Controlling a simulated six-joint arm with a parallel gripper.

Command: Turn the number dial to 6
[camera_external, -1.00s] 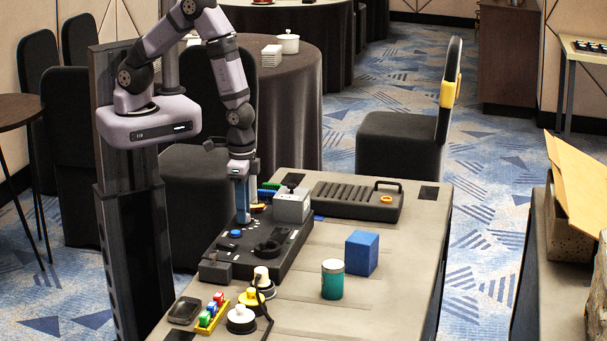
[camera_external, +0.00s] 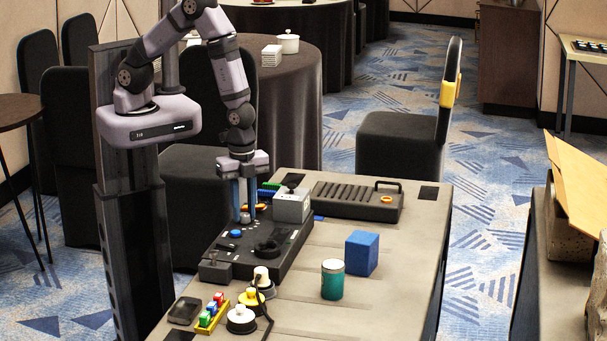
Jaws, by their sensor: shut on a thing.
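A black control panel (camera_external: 262,252) lies on the grey table, with a blue button (camera_external: 235,233) and a dark round knob on it. My gripper (camera_external: 245,217) points straight down over the panel's far part, its two blue fingers side by side. It is shut on a small pale knob (camera_external: 245,217), which appears to be the number dial. The fingers hide part of it. Its numbers and pointer are too small to read, so I cannot tell its setting.
A grey box (camera_external: 292,205) with a dark knob stands just right of my gripper. A ribbed black case (camera_external: 357,199) lies behind it. A blue cube (camera_external: 362,253) and a teal canister (camera_external: 332,280) stand to the right. Coloured blocks (camera_external: 211,313) sit at the near left.

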